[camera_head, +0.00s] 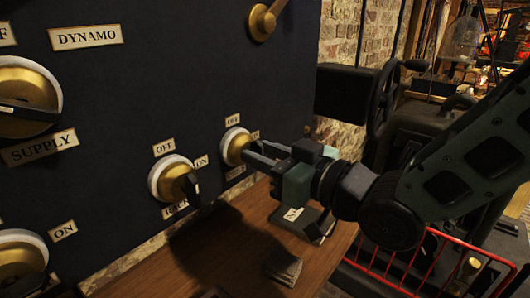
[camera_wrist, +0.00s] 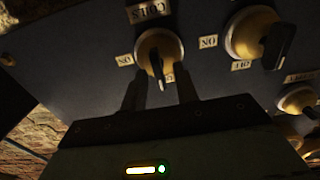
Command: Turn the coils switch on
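The coils switch (camera_wrist: 150,48) has a brass face, a pale rim and a black handle, with a "COILS" label (camera_wrist: 150,12) beside it in the wrist view. Its handle points down in that view, towards a partly hidden label.
A similar switch (camera_head: 172,178) sits to the left on the dark panel (camera_head: 160,90), with larger dials further left. A wooden ledge (camera_head: 240,240) runs below, holding a small grey object (camera_head: 284,267). A red rail (camera_head: 430,270) and machinery stand at the right.

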